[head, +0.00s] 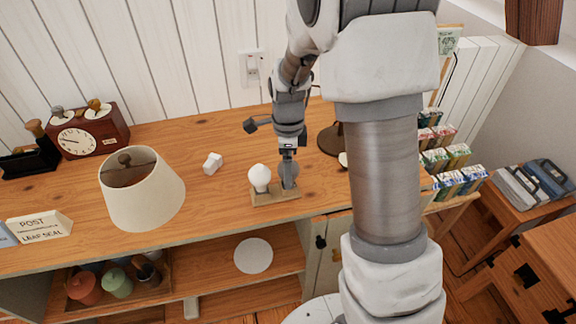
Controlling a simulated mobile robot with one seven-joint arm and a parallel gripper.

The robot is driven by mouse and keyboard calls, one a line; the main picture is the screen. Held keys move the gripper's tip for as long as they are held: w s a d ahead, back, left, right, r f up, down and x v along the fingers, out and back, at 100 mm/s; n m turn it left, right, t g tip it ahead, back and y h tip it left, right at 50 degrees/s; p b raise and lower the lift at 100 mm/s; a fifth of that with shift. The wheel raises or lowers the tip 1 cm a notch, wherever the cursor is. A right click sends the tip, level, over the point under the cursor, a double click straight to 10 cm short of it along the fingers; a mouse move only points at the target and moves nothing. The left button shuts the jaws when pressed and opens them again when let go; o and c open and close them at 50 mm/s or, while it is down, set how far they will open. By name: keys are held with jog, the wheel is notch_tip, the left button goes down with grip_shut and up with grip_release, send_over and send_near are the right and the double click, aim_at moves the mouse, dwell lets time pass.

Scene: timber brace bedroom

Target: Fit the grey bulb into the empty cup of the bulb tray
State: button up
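The bulb tray (276,198) is a small wooden block near the front edge of the wooden counter. A white bulb (260,177) stands upright in its left cup. My gripper (288,178) points down over the right end of the tray, beside the white bulb. It is shut on the grey bulb (293,167), which is at or just above the right cup. A finger covers part of the grey bulb. The right cup is hidden, so I cannot tell whether the bulb's base is seated in it.
A clock (88,133) stands at the back left. Seed packets (446,158) fill a rack at right. My arm hides some counter to the right. Counter behind the tray looks clear.

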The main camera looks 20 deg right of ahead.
notch_tip(320, 180, up, 12)
jog(key=p, duration=0.2)
jog(key=s+r+n+t, duration=0.2)
jog(key=s+r+n, duration=0.3)
jog(key=s+n, duration=0.5)
jog(key=s+r+n+t, duration=0.3)
jog(key=s+r+n, duration=0.3)
jog(key=s+n, duration=0.4)
jog(key=shift+s+n+t, duration=0.2)
jog(key=shift+n+t, duration=0.1)
jog(key=shift+n, duration=0.2)
jog(key=shift+r, duration=0.1)
notch_tip(320, 180, up, 5)
jog(key=p, duration=0.5)
jog(key=shift+r+p, duration=0.15)
jog(key=shift+p, duration=0.15)
jog(key=shift+d, duration=0.15)
